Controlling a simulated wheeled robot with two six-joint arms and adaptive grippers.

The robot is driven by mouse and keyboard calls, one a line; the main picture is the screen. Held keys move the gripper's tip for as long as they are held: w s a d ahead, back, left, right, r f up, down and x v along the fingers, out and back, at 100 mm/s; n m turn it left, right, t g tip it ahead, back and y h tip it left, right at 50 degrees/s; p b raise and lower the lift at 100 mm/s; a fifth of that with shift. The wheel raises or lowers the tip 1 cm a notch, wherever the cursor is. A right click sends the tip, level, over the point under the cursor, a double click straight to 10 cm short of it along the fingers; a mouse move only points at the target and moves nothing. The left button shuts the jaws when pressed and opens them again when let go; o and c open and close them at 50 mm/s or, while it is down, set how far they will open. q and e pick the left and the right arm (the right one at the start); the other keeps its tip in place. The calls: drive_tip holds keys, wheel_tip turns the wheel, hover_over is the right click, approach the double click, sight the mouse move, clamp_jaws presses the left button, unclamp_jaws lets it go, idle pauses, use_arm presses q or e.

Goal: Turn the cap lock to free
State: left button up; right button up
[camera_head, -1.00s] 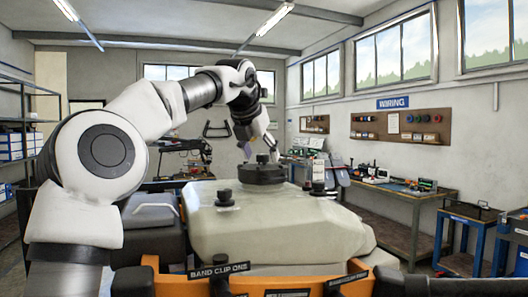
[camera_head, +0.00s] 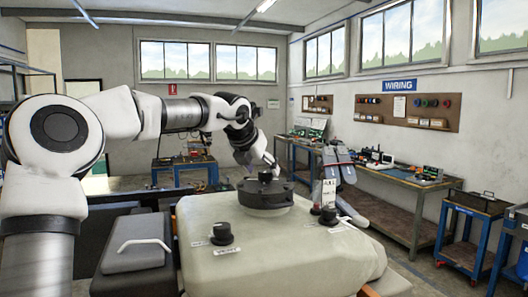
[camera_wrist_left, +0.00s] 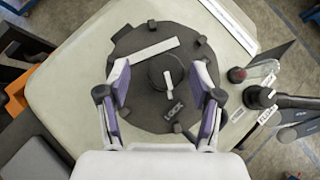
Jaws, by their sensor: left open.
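A round dark cap (camera_head: 264,197) sits on top of the pale tank (camera_head: 290,250). In the left wrist view the cap (camera_wrist_left: 130,65) has a raised round knob (camera_wrist_left: 158,76) with a white mark, and a label reading LOCK (camera_wrist_left: 173,108) beside it. A longer white strip lies across the cap farther out. My left gripper (camera_wrist_left: 161,72) is open, with its purple-padded fingers on either side of the knob. In the head view the left gripper (camera_head: 264,168) is just above the cap; its fingertips are too small to tell contact. My right gripper is not in view.
A small black knob (camera_head: 222,233) with labels stands on the tank's left front. Another dark knob (camera_head: 328,216) and a clear bottle-like piece stand right of the cap, near a grey folded part (camera_head: 338,158). Workbenches (camera_head: 400,185) line the right wall.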

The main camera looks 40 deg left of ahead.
use_arm(q)
drive_tip(key=shift+w+d+f, duration=0.15)
drive_tip(key=shift+w+f, duration=0.05)
drive_tip(key=shift+f, duration=0.1)
drive_tip(key=shift+w+d+f, duration=0.15)
drive_tip(key=shift+w+f, duration=0.15)
drive_tip(key=shift+w, duration=0.1)
drive_tip(key=shift+w+a+f, duration=0.25)
drive_tip(key=shift+w+f, duration=0.05)
drive_tip(key=shift+a, duration=0.1)
drive_tip(key=c, duration=0.4)
drive_tip(key=shift+s+r, duration=0.1)
drive_tip(key=c, duration=0.8)
drive_tip(key=shift+o, duration=0.2)
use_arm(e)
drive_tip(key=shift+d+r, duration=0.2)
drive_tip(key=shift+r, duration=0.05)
